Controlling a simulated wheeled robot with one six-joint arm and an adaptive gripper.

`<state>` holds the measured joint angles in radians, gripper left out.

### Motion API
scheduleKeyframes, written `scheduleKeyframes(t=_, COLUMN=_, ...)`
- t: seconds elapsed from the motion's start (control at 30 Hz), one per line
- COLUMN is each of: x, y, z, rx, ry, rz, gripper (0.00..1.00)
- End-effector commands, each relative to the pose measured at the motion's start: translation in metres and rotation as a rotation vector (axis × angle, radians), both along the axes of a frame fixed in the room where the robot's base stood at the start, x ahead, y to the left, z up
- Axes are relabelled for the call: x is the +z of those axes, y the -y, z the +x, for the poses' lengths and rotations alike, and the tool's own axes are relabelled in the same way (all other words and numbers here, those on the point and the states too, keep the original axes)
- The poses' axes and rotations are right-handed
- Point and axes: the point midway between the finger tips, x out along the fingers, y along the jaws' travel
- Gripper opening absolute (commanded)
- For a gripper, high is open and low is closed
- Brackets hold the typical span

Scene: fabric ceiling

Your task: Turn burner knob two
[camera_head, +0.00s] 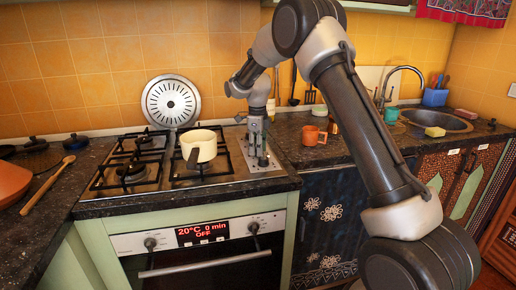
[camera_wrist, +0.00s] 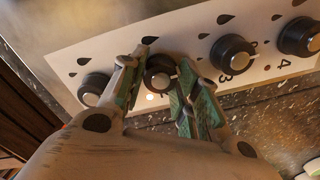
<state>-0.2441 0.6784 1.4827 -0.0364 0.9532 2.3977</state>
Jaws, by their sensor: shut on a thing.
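Burner knob two (camera_wrist: 160,73), black with a grey cap, sits second from the left in the row on the pale control plate (camera_wrist: 125,45). My gripper (camera_wrist: 163,85) is shut on this knob, with one green-padded finger on each side of it. The fingers hide part of the knob and its number. In the head view my gripper (camera_head: 258,158) points down onto the control plate (camera_head: 270,166) at the right side of the stove top, hiding most of the knobs.
Knob one (camera_wrist: 93,88) is close to the left finger; knobs three (camera_wrist: 232,53) and four (camera_wrist: 298,37) are on the right. A cream pot (camera_head: 199,145) stands on the stove left of my gripper. An orange mug (camera_head: 313,136) is on the right counter.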

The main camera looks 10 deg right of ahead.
Motion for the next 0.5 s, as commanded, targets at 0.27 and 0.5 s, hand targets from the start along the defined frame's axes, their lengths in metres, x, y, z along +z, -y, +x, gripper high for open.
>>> scheduleKeyframes(t=0.27, x=0.0011, y=-0.0006, z=0.0011, rx=-0.007, ry=0.004, rz=0.001, gripper=0.08)
scheduleKeyframes(t=0.5, x=0.0011, y=-0.0007, z=0.0011, rx=-0.007, ry=0.004, rz=0.001, gripper=0.44)
